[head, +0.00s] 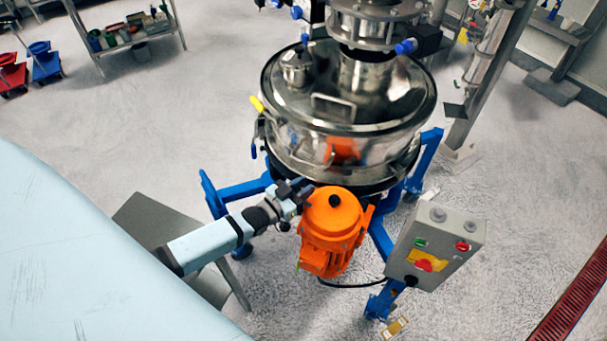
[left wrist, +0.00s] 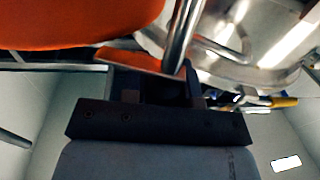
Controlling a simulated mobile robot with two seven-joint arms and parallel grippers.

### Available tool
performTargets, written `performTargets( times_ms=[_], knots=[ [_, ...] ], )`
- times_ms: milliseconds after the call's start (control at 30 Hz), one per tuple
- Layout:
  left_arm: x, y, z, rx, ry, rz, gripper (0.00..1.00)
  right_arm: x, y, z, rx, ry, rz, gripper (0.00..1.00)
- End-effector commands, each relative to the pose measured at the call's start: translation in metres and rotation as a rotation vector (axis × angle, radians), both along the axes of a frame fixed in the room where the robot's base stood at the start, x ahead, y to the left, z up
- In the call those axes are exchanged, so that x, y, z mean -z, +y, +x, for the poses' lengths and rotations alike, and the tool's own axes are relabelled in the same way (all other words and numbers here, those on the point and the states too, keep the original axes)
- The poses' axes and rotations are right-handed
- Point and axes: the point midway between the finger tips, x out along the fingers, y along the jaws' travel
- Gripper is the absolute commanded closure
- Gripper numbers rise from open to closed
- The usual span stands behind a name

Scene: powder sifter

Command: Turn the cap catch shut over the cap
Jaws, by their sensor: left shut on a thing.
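The steel sifter (head: 345,85) stands in the middle of the head view, with a domed lid and a small capped port (head: 295,68) on its left top. My left gripper (head: 290,197) is low at the sifter's front, just left of the orange motor (head: 334,222). In the left wrist view, a thin bright metal rod (left wrist: 181,38) rises at the fingers, and my left gripper (left wrist: 158,88) is shut on it. The fingers hide its lower end. I cannot tell whether this rod is the cap catch. My right gripper is not in view.
A grey control box (head: 436,245) with buttons stands right of the motor. Blue legs (head: 232,192) spread under the sifter. A yellow handle (head: 257,104) sticks out at the sifter's left. A shelf (head: 125,38) stands at the back left. The floor between is clear.

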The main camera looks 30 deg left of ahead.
Motion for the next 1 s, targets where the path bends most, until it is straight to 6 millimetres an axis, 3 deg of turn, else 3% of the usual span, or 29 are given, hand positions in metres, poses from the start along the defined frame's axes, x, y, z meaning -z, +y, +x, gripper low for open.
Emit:
performTargets(
  times_ms=[567, 600, 667, 1000],
  knots=[
    [-0.0011, 0.0006, 0.001, -0.029, -0.003, 0.001, 0.96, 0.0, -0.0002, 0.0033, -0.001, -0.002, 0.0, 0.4],
    [-0.0012, 0.0006, 0.001, -0.029, -0.003, 0.001, 0.64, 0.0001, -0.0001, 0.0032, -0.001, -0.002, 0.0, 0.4],
    [-0.0012, 0.0006, 0.001, -0.029, -0.003, 0.0, 0.5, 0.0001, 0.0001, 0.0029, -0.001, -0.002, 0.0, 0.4],
    [0.0002, 0.0009, -0.0024, -0.029, -0.001, 0.0, 0.48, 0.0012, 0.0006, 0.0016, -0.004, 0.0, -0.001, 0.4]
  ],
)
